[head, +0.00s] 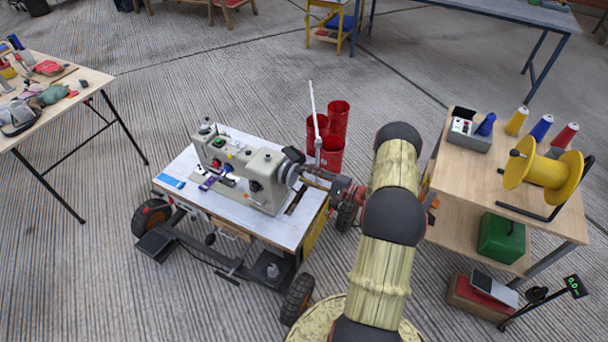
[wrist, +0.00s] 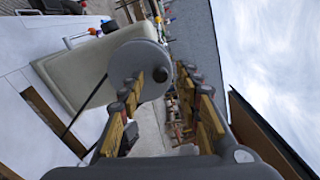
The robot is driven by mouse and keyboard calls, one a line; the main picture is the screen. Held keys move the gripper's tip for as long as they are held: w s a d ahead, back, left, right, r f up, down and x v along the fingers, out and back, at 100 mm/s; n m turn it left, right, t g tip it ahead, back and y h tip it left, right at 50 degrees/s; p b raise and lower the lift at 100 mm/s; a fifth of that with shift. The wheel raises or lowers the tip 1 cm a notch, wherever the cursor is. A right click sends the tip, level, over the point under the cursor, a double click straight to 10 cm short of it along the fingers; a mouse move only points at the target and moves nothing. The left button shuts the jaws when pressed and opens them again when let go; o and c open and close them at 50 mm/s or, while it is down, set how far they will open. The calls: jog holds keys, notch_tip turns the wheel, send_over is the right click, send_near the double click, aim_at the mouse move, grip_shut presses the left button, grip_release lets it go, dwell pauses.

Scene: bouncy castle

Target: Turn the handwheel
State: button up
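The sewing machine (head: 235,165) is cream-coloured and stands on a white-topped wheeled cart. Its grey handwheel (head: 288,173) is on the machine's right end, facing my gripper (head: 306,179). In the wrist view the handwheel (wrist: 140,62) is a grey disc just beyond the fingertips, with a small dark round part on its face. My gripper (wrist: 160,82) is open, with its fingers apart and nothing held between them. The left finger overlaps the disc in that view; I cannot tell whether it touches. The right finger is clear of the disc.
The white cart top (head: 180,172) has a slot beside the machine. Red bins (head: 331,152) stand close behind my gripper. A wooden workbench (head: 480,188) with spools and a yellow reel (head: 545,174) is at right. Another table (head: 75,90) is at left. Concrete floor lies open between.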

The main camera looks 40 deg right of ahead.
jog(key=v, duration=1)
jog(key=shift+s, duration=0.3)
